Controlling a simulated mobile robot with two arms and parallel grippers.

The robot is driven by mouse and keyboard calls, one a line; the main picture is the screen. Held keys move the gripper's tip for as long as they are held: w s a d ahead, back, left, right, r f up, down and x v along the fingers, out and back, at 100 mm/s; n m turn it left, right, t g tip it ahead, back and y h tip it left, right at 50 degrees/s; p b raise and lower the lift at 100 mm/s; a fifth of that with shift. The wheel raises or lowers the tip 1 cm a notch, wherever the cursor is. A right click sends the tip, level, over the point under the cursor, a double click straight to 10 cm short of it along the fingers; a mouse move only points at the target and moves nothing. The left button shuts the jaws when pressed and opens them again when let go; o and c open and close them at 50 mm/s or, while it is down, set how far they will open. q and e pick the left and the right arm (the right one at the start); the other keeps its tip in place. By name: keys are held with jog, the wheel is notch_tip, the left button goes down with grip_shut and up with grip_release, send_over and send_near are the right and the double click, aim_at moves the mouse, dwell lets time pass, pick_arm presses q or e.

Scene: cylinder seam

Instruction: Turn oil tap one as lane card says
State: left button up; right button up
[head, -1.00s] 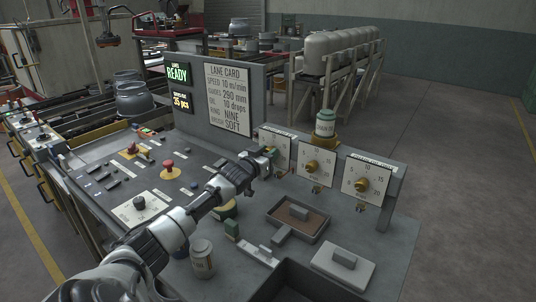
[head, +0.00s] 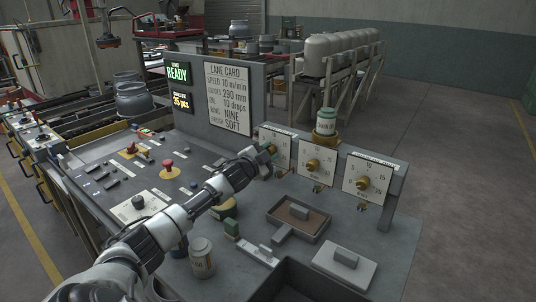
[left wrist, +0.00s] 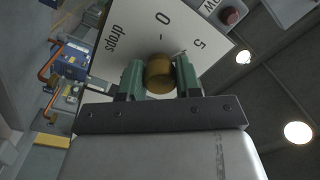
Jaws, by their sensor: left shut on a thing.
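The lane card (head: 229,98) stands on the upright panel and reads, among other lines, oil 10 drops. Oil tap one is the leftmost of three dial plates (head: 283,142) along the back right of the desk. My left gripper (head: 270,153) is at this dial and covers part of it. In the left wrist view its green fingers (left wrist: 160,79) are shut on the brass knob (left wrist: 159,68), one on each side. The dial (left wrist: 140,25) there shows 0, 5 and the word drops; its other marks are hidden. My right gripper is not in view.
Two more brass-knobbed dials, the middle one (head: 317,148) and the right one (head: 367,172), stand close to the right. A labelled jar (head: 326,121) sits above the middle one. A brown tray (head: 320,229), a red mushroom button (head: 168,168) and a can (head: 202,259) are on the desk.

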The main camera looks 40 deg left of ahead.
pick_arm(q)
jog(key=m+b, duration=0.1)
jog(key=m, duration=0.5)
jog(key=shift+m+h, duration=0.3)
jog(key=shift+m, duration=0.1)
jog(key=m+b, duration=0.1)
jog(key=m, duration=0.4)
jog(key=shift+m, duration=0.3)
jog(key=o, duration=0.9)
jog(key=shift+s+d+f+b, duration=0.15)
jog(key=shift+s+b, duration=0.35)
jog(key=shift+s, duration=1.3)
jog(key=shift+s+d+b, duration=0.2)
jog(key=shift+s+b, duration=0.3)
jog(key=shift+s, duration=1.3)
jog(key=shift+s+d+f+b, duration=0.15)
jog(key=shift+s+b, duration=0.35)
jog(key=shift+s, duration=1.3)
